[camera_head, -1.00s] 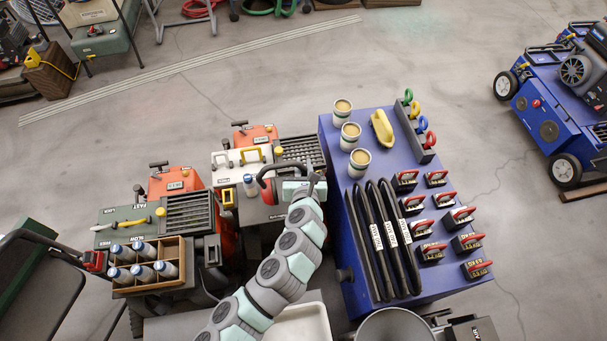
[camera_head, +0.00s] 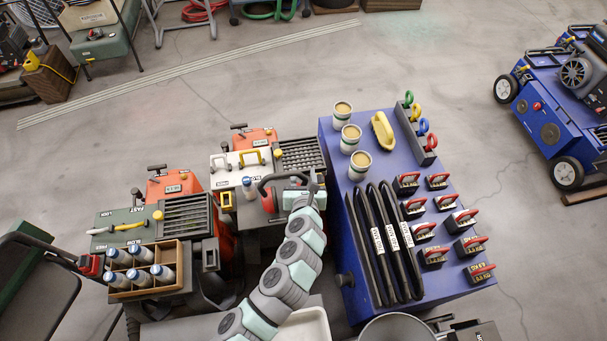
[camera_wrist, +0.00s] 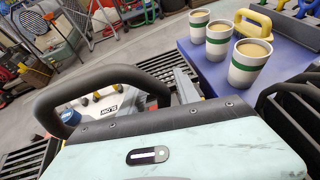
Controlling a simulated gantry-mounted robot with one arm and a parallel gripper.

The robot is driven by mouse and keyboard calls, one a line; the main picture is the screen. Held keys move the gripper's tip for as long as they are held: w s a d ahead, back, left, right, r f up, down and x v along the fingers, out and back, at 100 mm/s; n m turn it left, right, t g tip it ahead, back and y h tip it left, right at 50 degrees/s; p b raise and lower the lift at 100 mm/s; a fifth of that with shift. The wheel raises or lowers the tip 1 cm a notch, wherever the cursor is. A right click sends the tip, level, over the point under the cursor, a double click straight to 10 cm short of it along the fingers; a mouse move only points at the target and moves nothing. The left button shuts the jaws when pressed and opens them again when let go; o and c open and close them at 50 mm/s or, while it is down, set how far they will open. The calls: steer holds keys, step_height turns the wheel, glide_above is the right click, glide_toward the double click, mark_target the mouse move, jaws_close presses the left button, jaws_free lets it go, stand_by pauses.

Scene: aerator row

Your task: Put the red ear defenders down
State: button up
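The red ear defenders show in the head view as a red cup (camera_head: 268,203) with a dark curved headband above it. In the wrist view the dark padded headband (camera_wrist: 100,75) arches across the left; the red cups are hidden there. My gripper (camera_head: 311,184) is at the headband's right end and appears shut on it. Its grey fingers show partly in the wrist view (camera_wrist: 185,85), and the grip itself is mostly hidden. The ear defenders are beside the white-topped machine (camera_head: 228,178); whether they touch it I cannot tell.
The blue bench (camera_head: 345,120) on the right carries several cups, a yellow handled block (camera_head: 382,130), black curved bars (camera_head: 385,245) and red-handled blocks. A bottle (camera_head: 248,187) stands left of the ear defenders. A wooden bottle crate (camera_head: 147,290) sits on the green-topped machine.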

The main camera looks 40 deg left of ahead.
steer(key=shift+r, duration=0.1)
steer(key=shift+s+d+r, duration=0.15)
steer(key=p+v, duration=0.4)
steer(key=v, duration=0.7)
steer(key=shift+s+d, duration=0.2)
steer(key=shift+d, duration=0.05)
